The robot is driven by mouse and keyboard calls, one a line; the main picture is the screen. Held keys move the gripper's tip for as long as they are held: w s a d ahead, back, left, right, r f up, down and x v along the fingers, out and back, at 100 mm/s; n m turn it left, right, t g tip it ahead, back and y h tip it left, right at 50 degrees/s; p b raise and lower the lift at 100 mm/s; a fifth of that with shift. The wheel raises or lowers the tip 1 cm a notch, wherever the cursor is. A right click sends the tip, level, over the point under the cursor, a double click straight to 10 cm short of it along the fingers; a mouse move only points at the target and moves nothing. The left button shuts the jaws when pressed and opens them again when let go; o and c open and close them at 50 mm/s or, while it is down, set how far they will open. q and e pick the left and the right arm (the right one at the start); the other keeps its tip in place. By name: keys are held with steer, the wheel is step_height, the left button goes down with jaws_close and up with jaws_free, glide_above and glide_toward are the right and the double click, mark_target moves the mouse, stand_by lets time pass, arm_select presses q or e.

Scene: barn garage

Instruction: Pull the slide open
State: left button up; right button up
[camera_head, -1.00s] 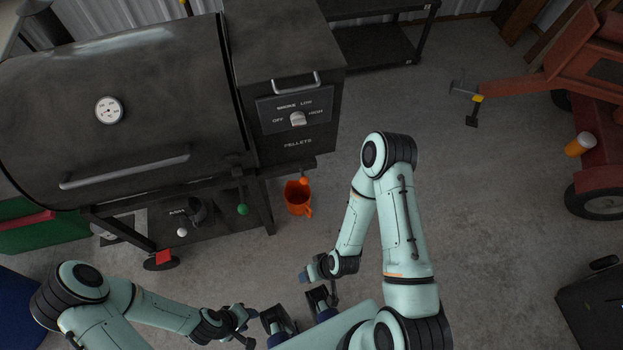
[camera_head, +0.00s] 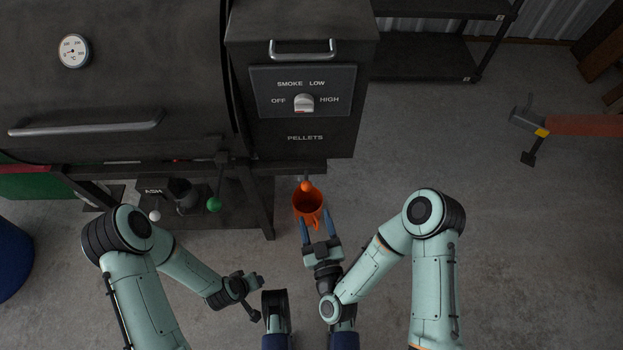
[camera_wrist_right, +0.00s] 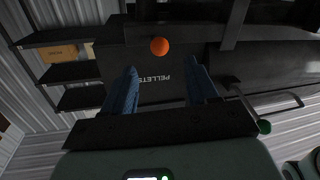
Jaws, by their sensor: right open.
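A small orange ball knob (camera_head: 306,186), the slide's handle, sticks out under the front edge of the pellet hopper (camera_head: 305,150). In the right wrist view the orange knob (camera_wrist_right: 160,46) shows beyond the fingers, roughly midway between them. My right gripper (camera_head: 317,221) is open and empty, pointing at the hopper, with its blue fingertips over or close to an orange mug (camera_head: 308,205) in the head view. The two fingers also show apart in the wrist view (camera_wrist_right: 161,82). My left gripper (camera_head: 252,297) is low in the head view; its jaws are not clear.
The mug appears below the knob. A dark grill (camera_head: 110,90) stands left of the hopper, with a green-knobbed lever (camera_head: 214,204) and a white knob (camera_head: 155,215). A black shelf (camera_head: 420,58) is behind.

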mark_target(305, 181)
steer(key=w, duration=0.3)
steer(key=w+a, duration=0.1)
steer(key=w, duration=0.3)
steer(key=w+a, duration=0.1)
steer(key=w, duration=0.3)
steer(key=shift+r+b, duration=0.1)
steer(key=shift+b, duration=0.2)
arm_select(q)
steer(key=shift+w+a+f, duration=0.2)
steer(key=shift+w+f, duration=0.05)
arm_select(e)
steer(key=shift+w+a, duration=0.2)
steer(key=shift+w, duration=0.55)
jaws_close()
